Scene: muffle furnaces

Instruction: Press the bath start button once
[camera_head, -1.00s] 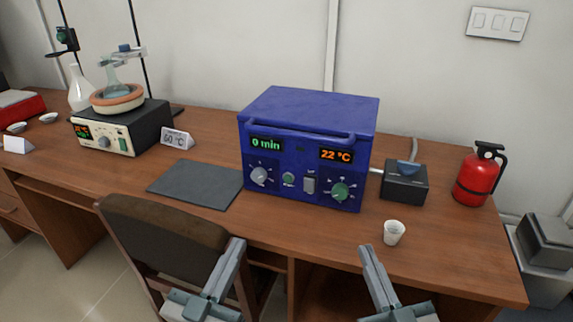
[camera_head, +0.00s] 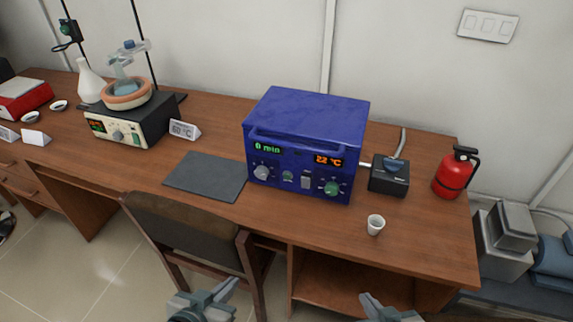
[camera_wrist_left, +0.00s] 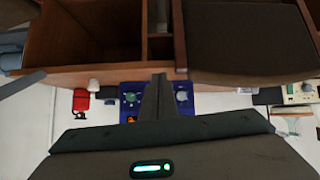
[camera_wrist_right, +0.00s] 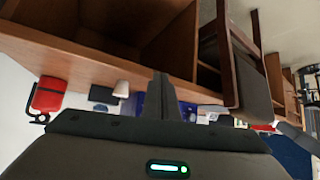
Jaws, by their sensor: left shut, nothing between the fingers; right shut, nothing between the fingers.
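The bath unit (camera_head: 128,130), a cream-fronted black box, stands at the left of the desk. Its front has a small orange and green display (camera_head: 97,125), a knob (camera_head: 118,135) and a green control (camera_head: 135,139); I cannot tell which is the start button. A round flask (camera_head: 124,83) sits in its ring on top. It also shows upside down in the left wrist view (camera_wrist_left: 299,91). My left gripper (camera_head: 233,284) is shut and empty, in front of the desk by the chair. My right gripper (camera_head: 367,298) is shut and empty, low before the desk's right part.
A blue furnace (camera_head: 305,130) stands mid-desk, with a grey mat (camera_head: 206,176) to its left. A white cup (camera_head: 375,224), a black box (camera_head: 389,178) and a red extinguisher (camera_head: 455,174) are to the right. A chair (camera_head: 190,230) stands against the front. A 60 °C card (camera_head: 184,130) is beside the bath.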

